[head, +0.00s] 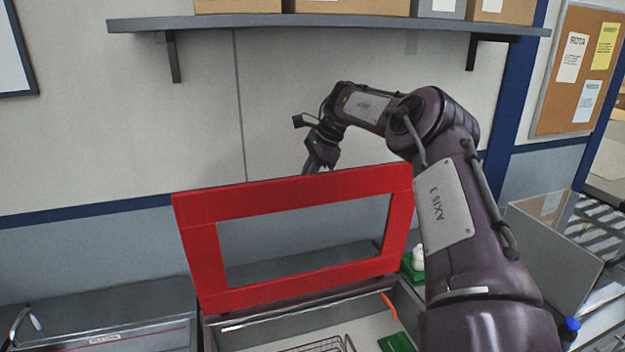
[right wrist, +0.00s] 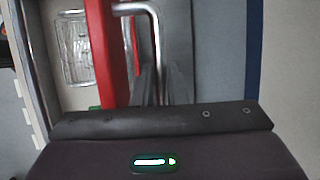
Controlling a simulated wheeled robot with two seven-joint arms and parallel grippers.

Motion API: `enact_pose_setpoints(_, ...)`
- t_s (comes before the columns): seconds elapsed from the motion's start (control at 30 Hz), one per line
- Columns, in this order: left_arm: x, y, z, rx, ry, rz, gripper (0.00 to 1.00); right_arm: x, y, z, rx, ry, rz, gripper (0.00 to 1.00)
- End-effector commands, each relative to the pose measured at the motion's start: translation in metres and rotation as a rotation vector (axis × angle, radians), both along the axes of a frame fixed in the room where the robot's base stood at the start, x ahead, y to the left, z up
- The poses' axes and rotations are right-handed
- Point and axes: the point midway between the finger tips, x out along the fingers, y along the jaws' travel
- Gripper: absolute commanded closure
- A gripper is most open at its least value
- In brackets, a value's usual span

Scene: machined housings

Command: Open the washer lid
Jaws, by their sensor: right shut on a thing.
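The washer (head: 262,332) stands at the bottom of the head view, its tub exposed. Its red, window-framed lid (head: 205,250) is raised steeply above the tub. My right gripper (head: 308,168) is behind the lid's top edge, its fingertips partly hidden. In the right wrist view, my right gripper's fingers (right wrist: 152,85) are shut on the lid's bent metal handle (right wrist: 156,40), beside the red lid frame (right wrist: 108,55). My left gripper is not in view.
A wire basket (head: 325,345) lies in the tub. A grey machine (head: 100,318) stands at left. A green item with a white top (head: 418,258) and a grey box (head: 550,245) stand at right. A shelf (head: 330,24) with boxes hangs above my arm.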

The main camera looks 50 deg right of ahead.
Motion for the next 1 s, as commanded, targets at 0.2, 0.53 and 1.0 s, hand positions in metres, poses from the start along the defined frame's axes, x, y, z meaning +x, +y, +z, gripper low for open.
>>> enact_pose_setpoints(0.2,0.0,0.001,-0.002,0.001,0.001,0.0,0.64,0.007,-0.007,-0.014,0.005,0.024,0.0,1.0)
enact_pose_setpoints(0.53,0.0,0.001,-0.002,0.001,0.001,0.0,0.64,0.012,-0.009,-0.014,0.008,0.025,0.0,1.0)
enact_pose_setpoints(1.0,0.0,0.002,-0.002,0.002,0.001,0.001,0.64,0.013,-0.01,-0.012,0.005,0.02,0.0,0.66)
